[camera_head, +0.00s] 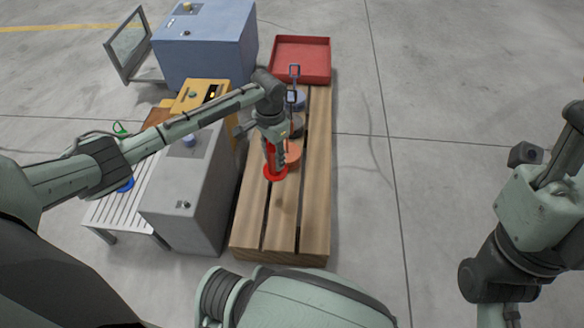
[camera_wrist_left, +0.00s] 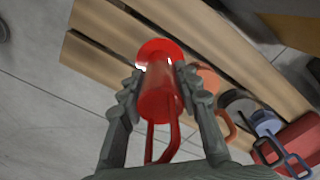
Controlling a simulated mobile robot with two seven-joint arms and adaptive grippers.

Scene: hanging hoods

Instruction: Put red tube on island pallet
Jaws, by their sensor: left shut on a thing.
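The red tube (camera_head: 275,173) has a wide round flange at its lower end and a loop handle, which shows in the left wrist view (camera_wrist_left: 160,95). My left gripper (camera_head: 275,148) is shut on it, with a finger on each side of the tube. The tube is upright over the near half of the wooden slatted pallet (camera_head: 312,220). I cannot tell whether the flange touches the slats. Of my right arm only links show at the right; its gripper is out of the picture.
An orange piece (camera_head: 292,158), a dark grey piece (camera_wrist_left: 238,102) and a blue piece (camera_wrist_left: 267,122) stand in a row just beyond the tube. Grey (camera_head: 185,205) and blue (camera_head: 205,45) cabinets stand left. The pallet's near end is bare.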

